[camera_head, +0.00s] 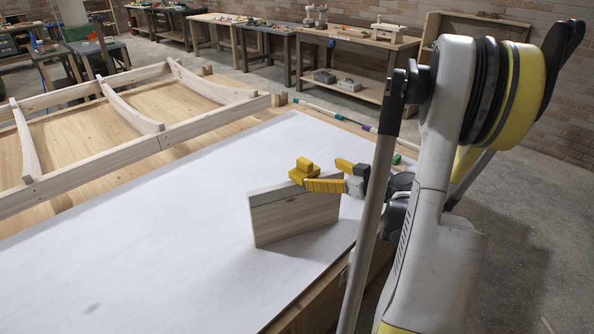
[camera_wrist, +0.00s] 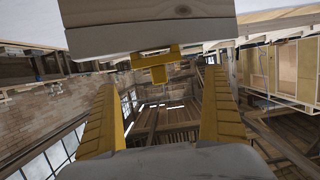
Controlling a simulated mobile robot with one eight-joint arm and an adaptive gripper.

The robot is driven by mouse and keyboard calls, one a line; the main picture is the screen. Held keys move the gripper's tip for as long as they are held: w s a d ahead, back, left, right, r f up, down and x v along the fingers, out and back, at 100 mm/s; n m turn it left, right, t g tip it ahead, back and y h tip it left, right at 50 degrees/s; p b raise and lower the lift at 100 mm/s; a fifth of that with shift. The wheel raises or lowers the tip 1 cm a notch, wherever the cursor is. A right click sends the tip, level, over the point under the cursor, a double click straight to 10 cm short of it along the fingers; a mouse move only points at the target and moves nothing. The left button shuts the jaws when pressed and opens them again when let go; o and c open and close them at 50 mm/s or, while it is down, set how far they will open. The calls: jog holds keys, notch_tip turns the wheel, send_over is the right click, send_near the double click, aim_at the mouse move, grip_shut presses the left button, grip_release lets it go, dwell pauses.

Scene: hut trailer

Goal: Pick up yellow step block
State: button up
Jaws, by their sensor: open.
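The yellow step block (camera_head: 302,171) is on the top edge of an upright wooden box (camera_head: 295,218) on the white tabletop. In the wrist view the step block (camera_wrist: 157,64) shows as a yellow stepped shape against the wooden box (camera_wrist: 150,28), between and beyond the fingertips. My gripper (camera_head: 322,174) has yellow ribbed fingers and comes in from the right, just above the box top. The near finger overlaps the block in the head view and hides part of it. In the wrist view my gripper (camera_wrist: 160,82) is open, with nothing between its fingers.
The white tabletop (camera_head: 150,235) is mostly clear around the box. A wooden frame with curved ribs (camera_head: 120,105) lies to the left. A thin rod (camera_head: 330,116) and a small green piece (camera_head: 396,159) are near the far edge. Workbenches (camera_head: 345,38) line the back wall.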

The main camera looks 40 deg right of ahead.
aim_at(311, 171)
jog(key=x, duration=0.3)
jog(key=shift+w+f+b, duration=0.1)
jog(key=shift+b, duration=0.2)
jog(key=x, duration=0.1)
jog(key=b+x, duration=0.1)
jog(key=x, duration=0.1)
jog(key=b+x, duration=0.1)
jog(key=x, duration=0.1)
jog(key=shift+w+d+f, duration=0.1)
jog(key=shift+w+f, duration=0.05)
jog(key=shift+f, duration=0.2)
jog(key=c, duration=1.4)
jog(key=shift+o, duration=0.2)
jog(key=shift+r, duration=0.1)
